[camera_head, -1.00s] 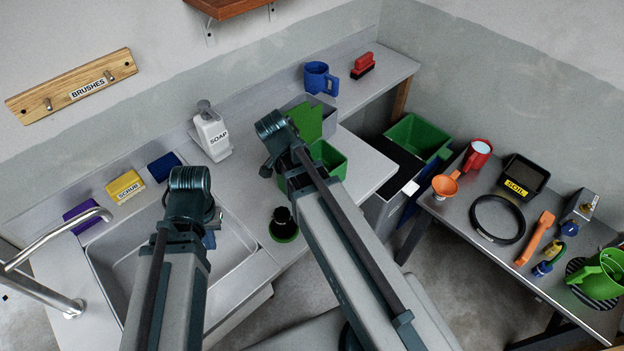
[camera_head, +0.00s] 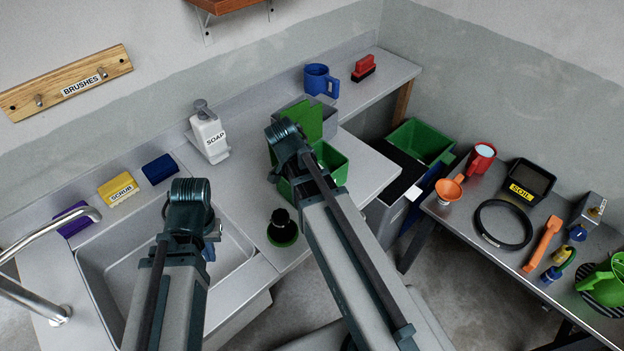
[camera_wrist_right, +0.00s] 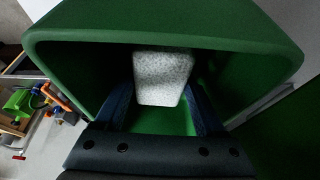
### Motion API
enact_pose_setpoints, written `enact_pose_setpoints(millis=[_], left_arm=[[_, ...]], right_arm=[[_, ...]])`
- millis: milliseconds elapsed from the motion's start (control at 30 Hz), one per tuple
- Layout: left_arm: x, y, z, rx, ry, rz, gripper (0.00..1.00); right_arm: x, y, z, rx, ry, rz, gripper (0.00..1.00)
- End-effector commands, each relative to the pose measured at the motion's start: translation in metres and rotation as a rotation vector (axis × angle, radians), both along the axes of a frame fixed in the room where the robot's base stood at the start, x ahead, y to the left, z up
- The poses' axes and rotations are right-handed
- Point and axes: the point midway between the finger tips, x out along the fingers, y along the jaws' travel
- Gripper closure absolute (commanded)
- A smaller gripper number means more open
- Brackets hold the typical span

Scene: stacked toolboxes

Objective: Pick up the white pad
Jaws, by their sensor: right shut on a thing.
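The white pad (camera_wrist_right: 163,72), a pale speckled block, shows in the right wrist view inside a green open container (camera_wrist_right: 165,22). My right gripper (camera_wrist_right: 160,98) reaches into that container, its dark blue fingers on either side of the pad, shut on it. In the head view the right arm covers this gripper and the pad is not visible; the arm ends by a green box (camera_head: 333,163) on the counter. My left gripper (camera_head: 209,249) is mostly hidden behind its own arm over the sink, with only a small blue part showing.
The sink (camera_head: 110,290) lies under my left arm, with the faucet (camera_head: 50,310) at left. A soap bottle (camera_head: 209,135), a dark round-knobbed object (camera_head: 282,228) and a blue mug (camera_head: 320,80) stand on the counter. The right table (camera_head: 470,225) holds several tools.

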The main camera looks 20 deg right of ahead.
Motion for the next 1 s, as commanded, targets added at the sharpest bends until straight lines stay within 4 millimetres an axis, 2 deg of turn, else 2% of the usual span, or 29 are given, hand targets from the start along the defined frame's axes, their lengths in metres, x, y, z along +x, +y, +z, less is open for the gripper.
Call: enact_pose_setpoints(millis=[33, 133, 633, 767, 1000], left_arm=[[0.000, 0.000, 0.000, 0.000, 0.000, 0.000, 1.00], [0.000, 0.000, 0.000, 0.000, 0.000, 0.000, 1.00], [0.000, 0.000, 0.009, 0.000, 0.000, 0.000, 1.00], [0.000, 0.000, 0.018, 0.000, 0.000, 0.000, 1.00], [0.000, 0.000, 0.044, 0.000, 0.000, 0.000, 1.00]], right_arm=[[0.000, 0.000, 0.000, 0.000, 0.000, 0.000, 0.74], [0.000, 0.000, 0.000, 0.000, 0.000, 0.000, 0.91], [0.000, 0.000, 0.009, 0.000, 0.000, 0.000, 0.92], [0.000, 0.000, 0.018, 0.000, 0.000, 0.000, 0.92], [0.000, 0.000, 0.044, 0.000, 0.000, 0.000, 0.92]])
